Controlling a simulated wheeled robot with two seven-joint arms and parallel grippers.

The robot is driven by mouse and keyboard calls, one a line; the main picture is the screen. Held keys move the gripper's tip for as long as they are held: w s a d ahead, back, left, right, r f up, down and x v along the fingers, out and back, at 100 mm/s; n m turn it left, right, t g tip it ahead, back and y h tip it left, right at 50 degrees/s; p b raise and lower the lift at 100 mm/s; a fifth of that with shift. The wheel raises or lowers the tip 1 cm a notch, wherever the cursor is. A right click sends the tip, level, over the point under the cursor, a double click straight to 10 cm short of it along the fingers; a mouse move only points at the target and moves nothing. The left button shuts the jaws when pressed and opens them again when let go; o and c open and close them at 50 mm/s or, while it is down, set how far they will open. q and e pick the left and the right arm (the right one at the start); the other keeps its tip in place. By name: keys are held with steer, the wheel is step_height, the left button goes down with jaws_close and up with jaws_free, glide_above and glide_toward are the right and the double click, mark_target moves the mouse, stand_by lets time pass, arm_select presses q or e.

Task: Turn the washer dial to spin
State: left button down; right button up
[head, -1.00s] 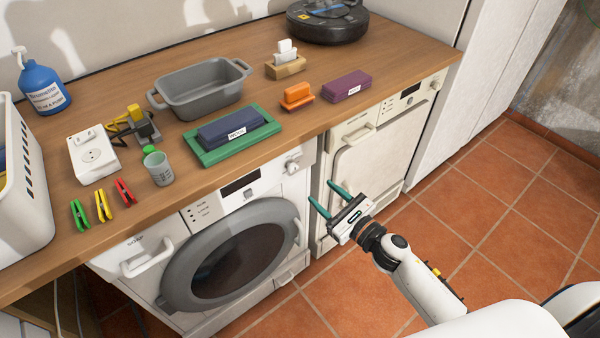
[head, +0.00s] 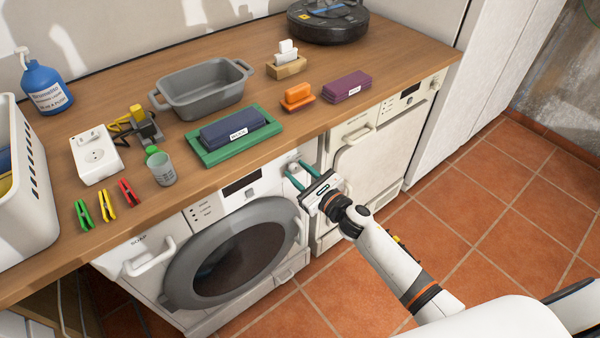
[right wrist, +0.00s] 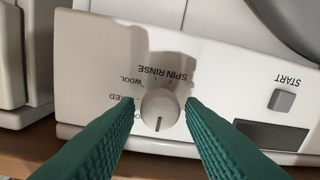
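The washer (head: 262,190) is white with a round grey-rimmed door, under the wooden counter. Its round pale dial (right wrist: 160,107) has a dark line pointing to the bottom of the right wrist view. Labels around it appear upside down there: SPIN and RINSE above, WOOL and MIXED at left, another partly hidden by a finger. My right gripper (head: 296,170) is at the dial, with green fingers open. In the right wrist view the fingertips (right wrist: 162,103) stand either side of the dial, with narrow gaps visible. My left gripper is not in view.
A START button (right wrist: 281,100) and dark display (right wrist: 270,134) lie right of the dial in the right wrist view. The counter edge (head: 240,178) overhangs close above the panel. A second white appliance (head: 370,160) stands to the right. The tiled floor (head: 480,215) is clear.

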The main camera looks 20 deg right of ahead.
steer(key=c, duration=0.6)
